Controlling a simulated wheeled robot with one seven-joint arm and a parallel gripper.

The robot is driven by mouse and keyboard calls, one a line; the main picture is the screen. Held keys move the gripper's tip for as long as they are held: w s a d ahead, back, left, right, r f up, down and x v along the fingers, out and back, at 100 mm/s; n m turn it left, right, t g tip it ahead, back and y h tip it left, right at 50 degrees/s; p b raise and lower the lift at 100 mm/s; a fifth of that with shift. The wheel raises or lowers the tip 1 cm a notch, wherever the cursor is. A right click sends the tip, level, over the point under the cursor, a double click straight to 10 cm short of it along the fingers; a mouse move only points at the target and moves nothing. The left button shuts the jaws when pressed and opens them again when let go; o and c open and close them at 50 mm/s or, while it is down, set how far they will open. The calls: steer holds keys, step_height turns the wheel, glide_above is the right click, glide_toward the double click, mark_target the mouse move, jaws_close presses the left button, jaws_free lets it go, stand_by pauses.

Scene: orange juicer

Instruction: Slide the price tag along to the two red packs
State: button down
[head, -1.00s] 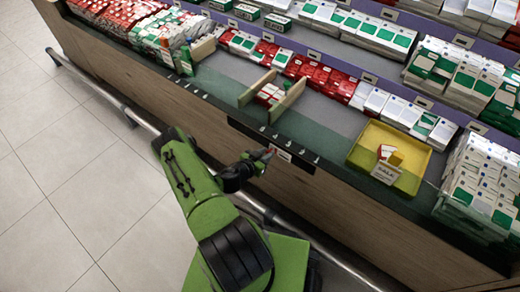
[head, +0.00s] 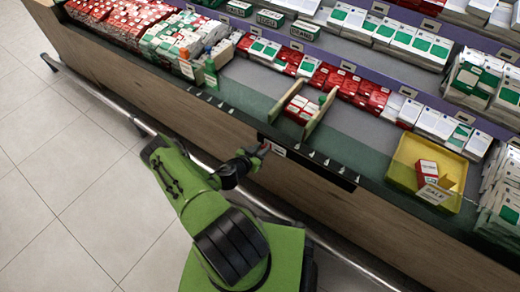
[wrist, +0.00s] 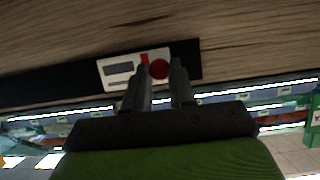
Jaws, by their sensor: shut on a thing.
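The price tag (head: 279,151) is a small white plate on a dark rail (head: 325,171) along the counter's wooden front. It sits near the rail's left end in the head view. In the wrist view the tag (wrist: 120,71) shows a grey patch, a red mark and a round red knob (wrist: 158,69). My gripper (head: 263,150) is shut on the knob, its fingers (wrist: 162,75) on either side of it. Two red packs (head: 300,108) lie on the shelf between two wooden dividers (head: 320,113), above and slightly right of the tag. The exact finger contact is hard to see.
A yellow tray (head: 403,165) with a red-and-white box and a sale card stands to the right. Rows of packs (head: 360,90) fill the shelf behind. A metal rail (head: 200,158) runs low along the counter. The tiled floor (head: 60,190) at left is clear.

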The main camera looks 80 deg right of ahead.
steer(key=shift+f, duration=0.1)
steer(key=c, duration=0.9)
jaws_free()
steer(key=shift+c, duration=0.2)
steer(key=p+v, duration=0.5)
steer(key=v, duration=1.1)
steer(key=shift+s+d, duration=0.1)
steer(key=shift+d, duration=0.05)
